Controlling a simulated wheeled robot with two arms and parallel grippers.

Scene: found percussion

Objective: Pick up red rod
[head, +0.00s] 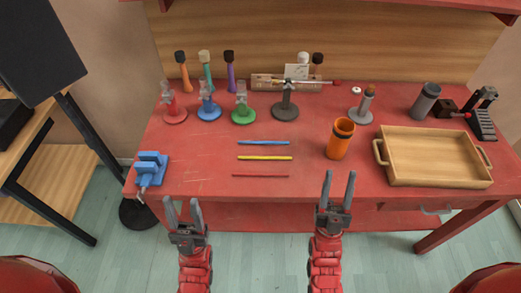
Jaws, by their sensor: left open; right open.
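The red rod (260,176) lies flat on the red table, nearest the front edge of three parallel rods. The yellow rod (265,158) lies behind it, and the blue rod (263,142) lies behind the yellow one. My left gripper (183,208) is open and empty, in front of the table's front edge and left of the red rod. My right gripper (339,179) is open and empty, near the front edge and right of the red rod. Neither gripper touches a rod.
An orange cup (340,140) stands right of the rods. A wooden tray (384,176) sits on the right side of the red table (210,180). A blue vise (151,169) is at the front left. Several coloured stands, including a green one (243,114), line the back. Table surface around the rods is clear.

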